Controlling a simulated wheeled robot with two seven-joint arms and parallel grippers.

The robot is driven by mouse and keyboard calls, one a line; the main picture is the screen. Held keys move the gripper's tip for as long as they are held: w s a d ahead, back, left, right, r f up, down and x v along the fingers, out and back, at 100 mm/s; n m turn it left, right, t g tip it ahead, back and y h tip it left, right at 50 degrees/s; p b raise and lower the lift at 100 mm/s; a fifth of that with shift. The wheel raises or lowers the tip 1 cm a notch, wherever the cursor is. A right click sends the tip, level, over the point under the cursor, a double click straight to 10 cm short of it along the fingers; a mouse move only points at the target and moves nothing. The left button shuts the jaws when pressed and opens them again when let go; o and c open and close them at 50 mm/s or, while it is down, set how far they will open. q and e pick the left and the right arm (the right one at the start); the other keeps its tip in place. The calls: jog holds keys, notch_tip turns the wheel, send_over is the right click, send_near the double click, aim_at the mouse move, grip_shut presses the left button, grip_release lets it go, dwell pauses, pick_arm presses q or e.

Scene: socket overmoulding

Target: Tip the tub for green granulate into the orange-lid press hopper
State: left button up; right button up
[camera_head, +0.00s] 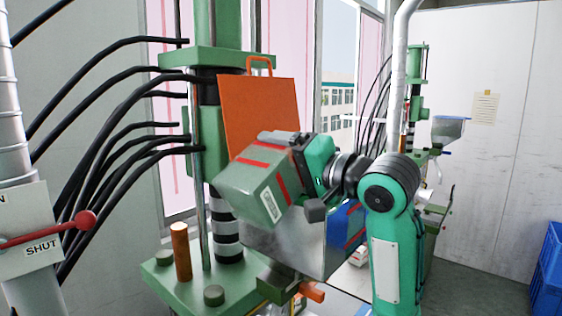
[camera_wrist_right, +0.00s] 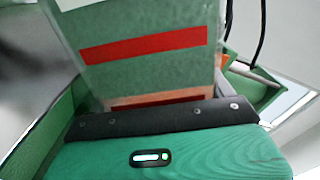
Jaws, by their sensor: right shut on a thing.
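The tub for green granulate (camera_head: 250,190) is a grey-green box with red stripes and a white label. It is strongly tilted in the head view, above the press hopper (camera_head: 290,242), a grey metal bin. The hopper's orange lid (camera_head: 260,112) stands open behind the tub. My right gripper (camera_head: 299,160) is shut on the tub from the right. In the right wrist view the tub's red-striped wall (camera_wrist_right: 140,60) fills the upper middle. The tub's mouth and contents cannot be made out, and the tub hides much of the hopper's opening. My left gripper is not in view.
The green press column (camera_head: 205,115) with black hoses rises behind the hopper. A red-handled lever (camera_head: 85,219) marked SHUT is at left. A blue tub (camera_head: 346,225) sits behind my right arm. Another press (camera_head: 417,80) stands farther back.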

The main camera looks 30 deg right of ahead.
jog(key=shift+w+d+r+m+p, duration=0.1)
jog(key=shift+w+d+m+p, duration=0.1)
jog(key=shift+d+m+p, duration=0.25)
jog(key=shift+w+d+r+m+p, duration=0.15)
jog(key=shift+w+d+m, duration=0.15)
jog(key=shift+d, duration=0.4)
jog(key=shift+w+d+r+m+p, duration=0.15)
jog(key=shift+d+m+p, duration=0.2)
jog(key=shift+d, duration=0.2)
dwell(2.4)
jog(key=shift+w+d+r+m+p, duration=0.2)
jog(key=shift+d+m+p, duration=0.35)
jog(key=shift+m+p, duration=0.7)
dwell(2.1)
jog(key=shift+d+m, duration=0.1)
jog(key=shift+m, duration=0.25)
